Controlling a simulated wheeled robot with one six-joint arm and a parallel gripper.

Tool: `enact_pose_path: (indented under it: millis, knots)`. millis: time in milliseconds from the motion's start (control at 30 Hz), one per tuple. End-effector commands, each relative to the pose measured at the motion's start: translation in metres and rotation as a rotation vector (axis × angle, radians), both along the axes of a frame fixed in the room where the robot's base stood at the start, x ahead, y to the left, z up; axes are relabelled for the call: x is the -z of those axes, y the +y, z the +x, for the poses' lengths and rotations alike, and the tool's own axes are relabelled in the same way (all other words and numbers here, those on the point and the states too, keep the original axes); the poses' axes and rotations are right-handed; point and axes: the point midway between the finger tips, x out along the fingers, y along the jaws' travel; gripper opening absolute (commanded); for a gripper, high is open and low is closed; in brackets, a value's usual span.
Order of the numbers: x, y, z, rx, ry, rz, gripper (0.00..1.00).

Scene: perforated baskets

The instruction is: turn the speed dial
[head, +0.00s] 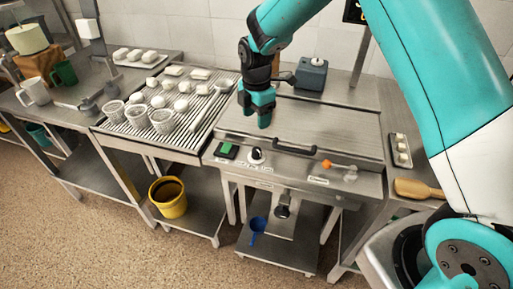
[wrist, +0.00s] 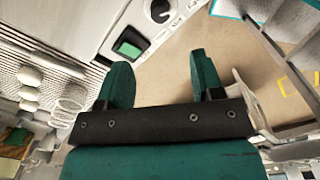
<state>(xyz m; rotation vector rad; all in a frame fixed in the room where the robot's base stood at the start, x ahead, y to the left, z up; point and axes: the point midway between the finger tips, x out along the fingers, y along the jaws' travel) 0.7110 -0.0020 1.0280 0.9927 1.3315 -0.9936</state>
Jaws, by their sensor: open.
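The speed dial (head: 257,155) is a dark round knob with a pale mark on the front panel of the steel machine (head: 330,130). It also shows at the top edge of the wrist view (wrist: 160,10), partly cut off. My gripper (head: 258,116) hangs above the machine's left part, fingers pointing down, above and behind the dial and apart from it. In the wrist view my gripper (wrist: 161,68) is open, its two green fingers wide apart with nothing between them. The dial lies beyond the fingertips.
A green switch (head: 228,151) sits left of the dial. A dark handle bar (head: 281,147) and an orange-tipped lever (head: 338,167) are to its right. A yellow bucket (head: 168,197) is below.

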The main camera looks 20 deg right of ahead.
Motion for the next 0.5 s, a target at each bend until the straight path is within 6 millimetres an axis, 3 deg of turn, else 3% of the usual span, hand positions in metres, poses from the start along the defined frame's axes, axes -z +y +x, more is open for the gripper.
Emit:
enact_pose_path:
  millis: [300,500]
  knots:
    - [0.073,0.0,-0.002,0.001,0.006,-0.001,0.61]
    - [0.112,0.0,-0.002,0.001,0.004,0.0,0.61]
